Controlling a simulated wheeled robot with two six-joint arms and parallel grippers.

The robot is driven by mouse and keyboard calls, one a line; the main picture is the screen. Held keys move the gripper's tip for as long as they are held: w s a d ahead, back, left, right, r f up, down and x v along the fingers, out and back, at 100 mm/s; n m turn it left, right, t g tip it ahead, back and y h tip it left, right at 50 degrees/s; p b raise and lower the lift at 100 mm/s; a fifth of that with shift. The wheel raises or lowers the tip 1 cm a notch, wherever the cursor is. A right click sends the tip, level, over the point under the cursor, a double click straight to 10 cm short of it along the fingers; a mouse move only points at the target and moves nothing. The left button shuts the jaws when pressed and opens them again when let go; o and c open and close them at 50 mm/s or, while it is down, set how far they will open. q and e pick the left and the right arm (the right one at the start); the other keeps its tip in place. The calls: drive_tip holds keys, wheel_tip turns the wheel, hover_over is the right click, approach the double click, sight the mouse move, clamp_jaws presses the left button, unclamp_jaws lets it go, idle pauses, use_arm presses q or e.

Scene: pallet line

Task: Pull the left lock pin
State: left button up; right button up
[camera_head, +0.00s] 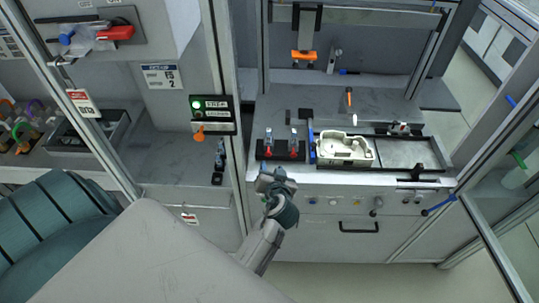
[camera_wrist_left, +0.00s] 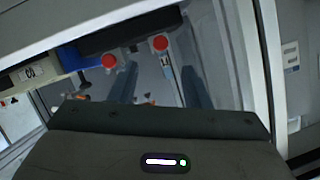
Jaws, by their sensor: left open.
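Two small pins with orange-red parts stand side by side on a dark block at the front left of the workbench: the left lock pin (camera_head: 268,146) and the right pin (camera_head: 293,148). My left gripper (camera_head: 276,180) is open and empty, just in front of and below this block in the head view, apart from the pins. In the left wrist view two round red knobs show near the upper middle, a left knob (camera_wrist_left: 109,61) and a right knob (camera_wrist_left: 159,43). I cannot tell which pin each knob belongs to. My right gripper is not in view.
A cream moulded part (camera_head: 344,150) sits in a dark-edged tray right of the pins. An orange-handled tool (camera_head: 349,98) lies behind it. A vertical frame post (camera_head: 228,110) with a status panel (camera_head: 212,110) stands close on the left. A drawer handle (camera_head: 358,228) is below.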

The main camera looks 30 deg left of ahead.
sight(269, 155)
use_arm(q)
drive_tip(key=b+x, duration=0.1)
drive_tip(key=x, duration=0.7)
drive_tip(key=shift+w+a+f, duration=0.1)
drive_tip(key=shift+w+a, duration=0.05)
drive_tip(key=shift+w, duration=0.05)
